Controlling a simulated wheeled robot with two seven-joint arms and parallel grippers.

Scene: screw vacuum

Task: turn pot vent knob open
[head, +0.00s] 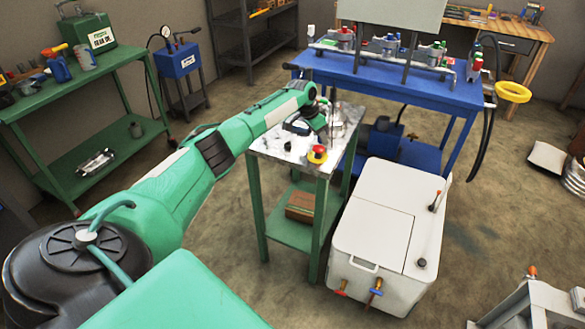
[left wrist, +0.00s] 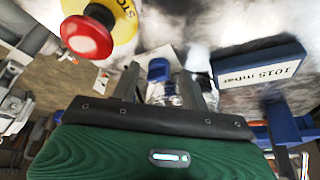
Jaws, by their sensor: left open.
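A blue knob-like part (left wrist: 157,69) shows in the left wrist view between the two fingers of my left gripper (left wrist: 165,80), with shiny metal just below it. The fingers stand apart, and I cannot tell whether either touches the blue part. In the head view my left gripper (head: 325,122) reaches over the small metal-topped table (head: 274,148), close to a shiny metal pot (head: 338,129). The gripper and arm partly hide the pot, and its vent knob cannot be made out there. My right gripper is not in view.
A red and yellow stop button (head: 317,154) stands at the table's front, near the gripper; it also shows in the left wrist view (left wrist: 90,38). A pressure display (left wrist: 258,75) reads 1015 mbar. A white chest (head: 375,205) stands right of the table, a blue bench (head: 400,85) behind.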

